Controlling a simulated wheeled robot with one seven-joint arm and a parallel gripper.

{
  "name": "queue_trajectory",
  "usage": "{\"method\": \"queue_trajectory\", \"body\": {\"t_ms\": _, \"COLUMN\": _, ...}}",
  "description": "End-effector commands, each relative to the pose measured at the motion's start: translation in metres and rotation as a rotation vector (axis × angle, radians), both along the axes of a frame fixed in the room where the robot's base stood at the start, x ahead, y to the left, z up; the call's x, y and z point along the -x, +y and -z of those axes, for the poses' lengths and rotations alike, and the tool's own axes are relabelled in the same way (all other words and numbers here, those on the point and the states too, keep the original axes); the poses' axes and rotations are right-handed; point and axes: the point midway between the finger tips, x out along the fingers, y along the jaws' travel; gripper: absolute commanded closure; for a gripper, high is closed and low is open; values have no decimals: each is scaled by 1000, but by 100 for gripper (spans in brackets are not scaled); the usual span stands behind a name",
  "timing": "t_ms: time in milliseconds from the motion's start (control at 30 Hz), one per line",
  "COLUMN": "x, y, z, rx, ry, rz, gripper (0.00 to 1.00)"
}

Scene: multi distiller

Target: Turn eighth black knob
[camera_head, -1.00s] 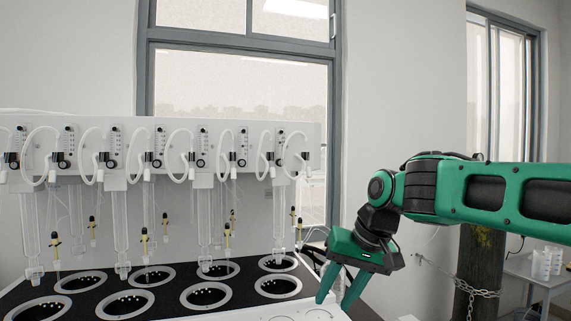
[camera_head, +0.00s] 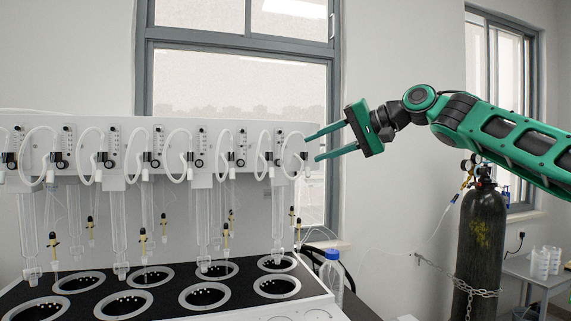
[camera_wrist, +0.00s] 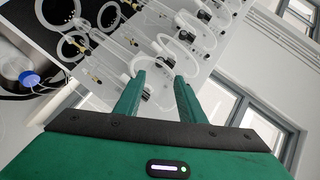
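A white distiller panel (camera_head: 80,130) carries a row of black knobs, each near a small gauge and a looped white tube. The rightmost black knob (camera_head: 304,155) sits at the panel's right end. My gripper (camera_head: 312,148) is level with that end, its fingers pointing left toward it, open and empty. In the head view the lower fingertip is close to the rightmost knob; contact cannot be told. In the wrist view my gripper (camera_wrist: 160,74) is spread, and a small dark part of the panel (camera_wrist: 145,95) shows between the fingers.
Glass tubes hang below the panel over a black bench with round heating wells (camera_head: 278,286). A blue-capped bottle (camera_head: 331,275) stands at the bench's right. A chained gas cylinder (camera_head: 481,245) stands further right.

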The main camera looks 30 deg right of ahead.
Motion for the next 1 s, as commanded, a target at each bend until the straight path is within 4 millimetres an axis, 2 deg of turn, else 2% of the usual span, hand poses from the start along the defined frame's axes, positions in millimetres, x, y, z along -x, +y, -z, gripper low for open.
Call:
{"method": "queue_trajectory", "body": {"t_ms": 600, "x": -78, "y": 38, "z": 34, "rx": 3, "ry": 4, "rz": -4, "gripper": 64}}
{"method": "queue_trajectory", "body": {"t_ms": 800, "x": -87, "y": 42, "z": 37, "rx": 2, "ry": 2, "rz": -3, "gripper": 64}}
{"method": "queue_trajectory", "body": {"t_ms": 1000, "x": -88, "y": 42, "z": 37, "rx": 2, "ry": 2, "rz": -2, "gripper": 64}}
